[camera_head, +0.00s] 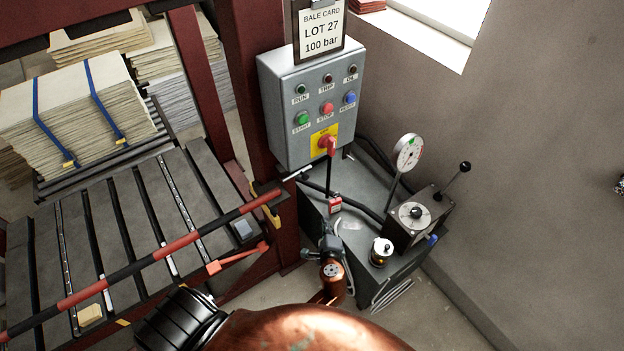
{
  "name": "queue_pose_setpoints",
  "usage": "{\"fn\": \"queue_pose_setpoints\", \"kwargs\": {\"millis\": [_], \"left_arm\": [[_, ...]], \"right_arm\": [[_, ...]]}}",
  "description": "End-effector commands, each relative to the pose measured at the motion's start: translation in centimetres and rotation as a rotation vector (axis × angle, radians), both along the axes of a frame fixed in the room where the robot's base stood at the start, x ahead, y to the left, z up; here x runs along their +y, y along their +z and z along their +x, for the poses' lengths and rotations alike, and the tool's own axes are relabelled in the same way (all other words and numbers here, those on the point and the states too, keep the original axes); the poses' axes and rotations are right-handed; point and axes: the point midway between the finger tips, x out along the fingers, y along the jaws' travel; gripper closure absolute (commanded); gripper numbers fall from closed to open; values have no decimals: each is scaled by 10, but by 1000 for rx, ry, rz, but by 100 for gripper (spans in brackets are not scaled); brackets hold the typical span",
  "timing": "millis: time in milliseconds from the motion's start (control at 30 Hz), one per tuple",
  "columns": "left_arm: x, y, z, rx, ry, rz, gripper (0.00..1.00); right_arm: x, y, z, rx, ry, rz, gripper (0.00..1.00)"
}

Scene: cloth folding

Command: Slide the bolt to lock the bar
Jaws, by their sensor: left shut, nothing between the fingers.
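A red-and-black striped bar (135,267) runs diagonally from the lower left up to the dark red post. Its upper right end meets a yellow bracket (271,216). A short silver rod with a dark end (298,174), perhaps the bolt, sticks out near that end; I cannot tell how far it is slid. My left gripper (329,238) is shut and empty in front of the grey unit, below and right of the bar's end and apart from the rod. Its fingertips are small and partly hidden by its own body. My right gripper is not in view.
A red-and-orange handle (238,258) lies below the bar. A gauge (408,152) and black-knobbed lever (457,175) stand right. Strapped stacks (70,110) lie upper left.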

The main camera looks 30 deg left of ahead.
Motion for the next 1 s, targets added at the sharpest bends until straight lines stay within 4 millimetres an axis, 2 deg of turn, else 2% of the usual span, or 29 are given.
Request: {"fn": "queue_pose_setpoints", "kwargs": {"millis": [33, 100, 200, 267, 700, 867, 1000], "left_arm": [[0, 41, 5, -43, 12, 51, 100], [2, 80, 7, -83, 28, 115, 100], [4, 113, 7, -117, 49, 170, 100], [4, 123, 6, -128, 54, 187, 100], [6, 126, 10, -134, 56, 194, 100], [19, 122, 24, -133, 57, 194, 100], [37, 117, 46, -133, 57, 195, 100]], "right_arm": [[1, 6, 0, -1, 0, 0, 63], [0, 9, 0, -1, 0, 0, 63], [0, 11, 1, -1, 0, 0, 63], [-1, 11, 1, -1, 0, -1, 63], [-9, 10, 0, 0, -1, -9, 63], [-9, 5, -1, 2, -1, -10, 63], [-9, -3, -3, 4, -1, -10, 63]]}}
